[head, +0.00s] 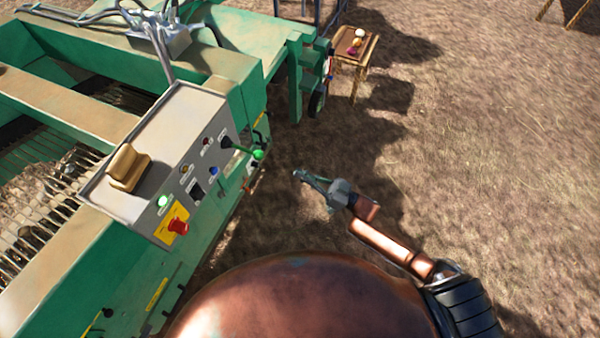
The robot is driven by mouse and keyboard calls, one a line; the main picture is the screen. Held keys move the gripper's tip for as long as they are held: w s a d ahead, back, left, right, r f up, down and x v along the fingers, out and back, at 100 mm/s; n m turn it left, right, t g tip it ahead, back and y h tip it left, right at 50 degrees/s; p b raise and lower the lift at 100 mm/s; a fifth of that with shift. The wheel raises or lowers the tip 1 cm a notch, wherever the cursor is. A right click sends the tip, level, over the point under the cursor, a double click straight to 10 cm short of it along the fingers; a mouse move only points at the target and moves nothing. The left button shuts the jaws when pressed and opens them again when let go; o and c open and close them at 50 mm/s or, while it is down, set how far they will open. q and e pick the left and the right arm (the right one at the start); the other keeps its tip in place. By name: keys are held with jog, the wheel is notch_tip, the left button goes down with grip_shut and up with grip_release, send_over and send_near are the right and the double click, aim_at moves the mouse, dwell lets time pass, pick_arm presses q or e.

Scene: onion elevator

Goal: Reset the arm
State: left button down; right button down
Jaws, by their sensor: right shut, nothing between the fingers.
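My right gripper (299,175) is shut and empty. It hangs over bare ground in the middle of the head view, at the end of my copper-coloured right arm. It is to the right of the control box (185,145) and apart from it. The green-knobbed lever (257,154) on the box is the nearest part to the gripper, a little up and left of it. My left gripper is not in view.
The green machine (220,40) fills the left side, with a slatted conveyor (50,185). The box carries a red stop button (177,226) and a lit green button (162,201). A small wooden table (369,47) with onions stands behind. Dry ground on the right is clear.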

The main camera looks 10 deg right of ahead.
jog(key=d+f+m+t+h, duration=0.15)
jog(key=d+f+h, duration=0.35)
jog(key=f, duration=0.6)
jog(key=d+f+m+h, duration=0.3)
jog(key=d+f+h, duration=0.2)
jog(key=f, duration=0.6)
jog(key=s+d+f+m+g+h, duration=0.1)
jog(key=s+d+f+h, duration=0.2)
jog(key=f, duration=0.4)
jog(key=s+d+f+m+g+h, duration=0.1)
jog(key=s+d+f+g, duration=0.1)
jog(key=s+d+f, duration=0.45)
jog(key=s+d+f+g+h, duration=0.25)
jog(key=s+f+g, duration=0.25)
jog(key=s+f, duration=1.2)
jog(key=s+a+f+g, duration=0.1)
jog(key=s+f+g, duration=0.1)
jog(key=s, duration=1.1)
jog(key=s+f+m+g+h, duration=0.1)
jog(key=s+f+g, duration=0.2)
jog(key=s, duration=1)
jog(key=shift+s+a+f, duration=0.15)
jog(key=shift+s+a, duration=0.05)
jog(key=shift+a, duration=0.15)
jog(key=shift+g+h, duration=0.25)
